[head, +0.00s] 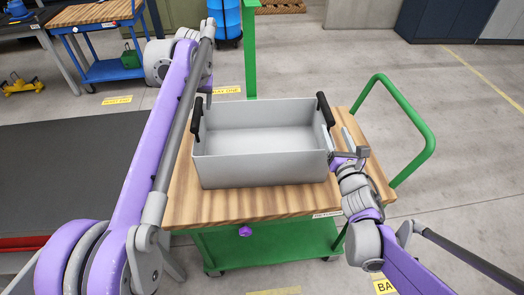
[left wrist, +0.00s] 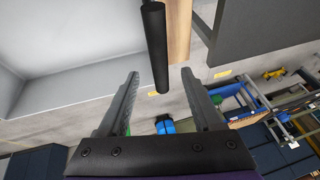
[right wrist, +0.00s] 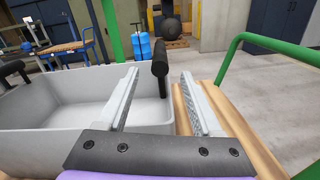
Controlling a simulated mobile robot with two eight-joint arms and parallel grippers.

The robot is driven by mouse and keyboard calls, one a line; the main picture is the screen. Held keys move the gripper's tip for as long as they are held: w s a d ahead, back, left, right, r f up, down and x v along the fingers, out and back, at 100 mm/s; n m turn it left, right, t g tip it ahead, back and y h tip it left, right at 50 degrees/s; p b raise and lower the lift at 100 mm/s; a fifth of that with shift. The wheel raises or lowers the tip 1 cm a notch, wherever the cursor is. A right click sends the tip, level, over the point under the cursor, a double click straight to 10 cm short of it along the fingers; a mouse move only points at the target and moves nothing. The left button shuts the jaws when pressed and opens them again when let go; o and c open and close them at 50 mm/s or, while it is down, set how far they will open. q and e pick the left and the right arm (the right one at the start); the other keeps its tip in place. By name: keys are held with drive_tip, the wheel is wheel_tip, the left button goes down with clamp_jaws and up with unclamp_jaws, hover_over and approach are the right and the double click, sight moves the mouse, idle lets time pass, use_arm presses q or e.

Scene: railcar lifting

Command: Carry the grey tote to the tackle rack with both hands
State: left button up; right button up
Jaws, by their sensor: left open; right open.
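The grey tote (head: 262,168) sits on the wooden top of a green cart and looks empty. It has a black handle at its left end (head: 197,119) and another at its right end (head: 325,109). My left gripper (left wrist: 161,78) is open, with the left black handle (left wrist: 154,45) in front of and between its fingers, not gripped. In the head view my left arm hides most of that gripper. My right gripper (right wrist: 160,72) is open, with the right black handle (right wrist: 160,66) ahead between its fingertips. In the head view it is at the tote's right side (head: 346,155).
The green cart (head: 270,243) has a wooden top (head: 240,207) and a green push handle (head: 425,140) on the right. A blue trolley (head: 112,70) stands at the back left, with a yellow jack (head: 22,86) near it. Open floor lies right of the cart.

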sight(327, 113)
drive_tip(key=w, duration=0.6)
drive_tip(key=w+a, duration=0.1)
drive_tip(key=w, duration=0.2)
drive_tip(key=shift+w, duration=0.1)
use_arm(q)
drive_tip(key=x, duration=0.9)
clamp_jaws()
use_arm(e)
clamp_jaws()
use_arm(q)
drive_tip(key=shift+w, duration=0.1)
use_arm(e)
drive_tip(key=shift+a, duration=0.1)
